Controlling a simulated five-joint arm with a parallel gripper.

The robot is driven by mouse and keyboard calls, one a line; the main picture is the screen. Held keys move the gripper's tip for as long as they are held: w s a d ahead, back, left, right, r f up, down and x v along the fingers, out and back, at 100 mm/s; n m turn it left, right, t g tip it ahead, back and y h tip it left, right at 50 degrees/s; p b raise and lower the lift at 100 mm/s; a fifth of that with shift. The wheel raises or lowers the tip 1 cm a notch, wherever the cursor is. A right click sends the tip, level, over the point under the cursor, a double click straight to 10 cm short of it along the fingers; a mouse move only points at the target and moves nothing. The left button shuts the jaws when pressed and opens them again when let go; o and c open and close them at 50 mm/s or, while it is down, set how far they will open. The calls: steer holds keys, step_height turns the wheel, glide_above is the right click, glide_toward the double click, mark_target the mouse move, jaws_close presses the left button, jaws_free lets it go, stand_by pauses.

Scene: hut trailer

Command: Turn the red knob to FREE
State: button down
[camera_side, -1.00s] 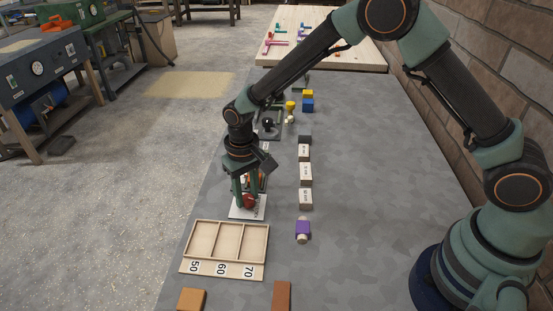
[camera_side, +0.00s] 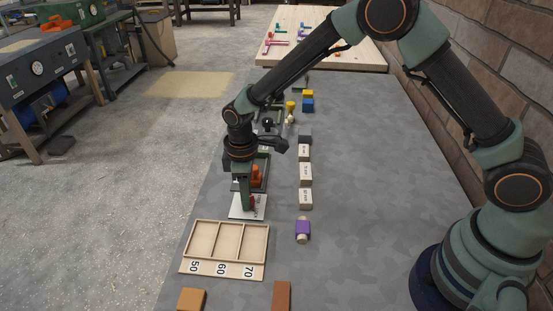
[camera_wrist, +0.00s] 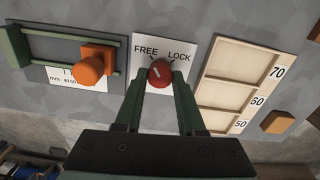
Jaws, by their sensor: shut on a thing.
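The red knob (camera_wrist: 159,72) sits on a white plate (camera_wrist: 176,42) printed FREE at upper left and LOCK at upper right in the wrist view. A small pale mark shows on the knob's face, toward the FREE side. My gripper (camera_wrist: 160,86) is shut on the knob, one finger on each side. In the side view my gripper (camera_side: 247,204) points down over the white plate (camera_side: 235,213), with its fingers nearly in line. The knob is mostly hidden there.
An orange block on a green-railed scale (camera_wrist: 92,65) stands beside the plate. A wooden tray (camera_wrist: 222,85) marked 50, 60, 70 lies on the other side. A purple piece (camera_side: 303,229) and several labelled blocks (camera_side: 305,173) stand to the right in the side view.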

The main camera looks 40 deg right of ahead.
steer(key=shift+a+r+n, duration=0.1)
steer(key=shift+r+n, duration=0.05)
steer(key=shift+n, duration=0.85)
steer(key=c, duration=0.5)
jaws_free()
step_height(320, 180, up, 12)
